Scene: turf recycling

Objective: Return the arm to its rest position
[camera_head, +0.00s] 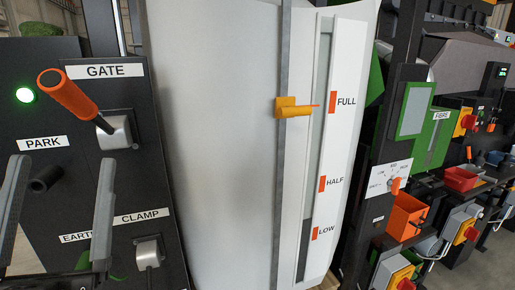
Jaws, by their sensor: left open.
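My left gripper (62,170) is at the lower left of the head view, in front of a dark control panel (60,105). Its two grey fingers stand upright, wide apart, with nothing between them. The GATE lever (72,95), with an orange handle tilted up to the left, is above the fingers and apart from them in the picture. A dark peg (46,179) below the PARK label (42,143) shows between the fingers. My right gripper is not in view.
A green lamp (25,95) glows on the panel. A tall white hopper (215,140) fills the middle; its yellow pointer (292,110) is level with the FULL mark. At right are a selector dial (392,180), an orange bin (405,218), a red bin (461,179) and switch boxes.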

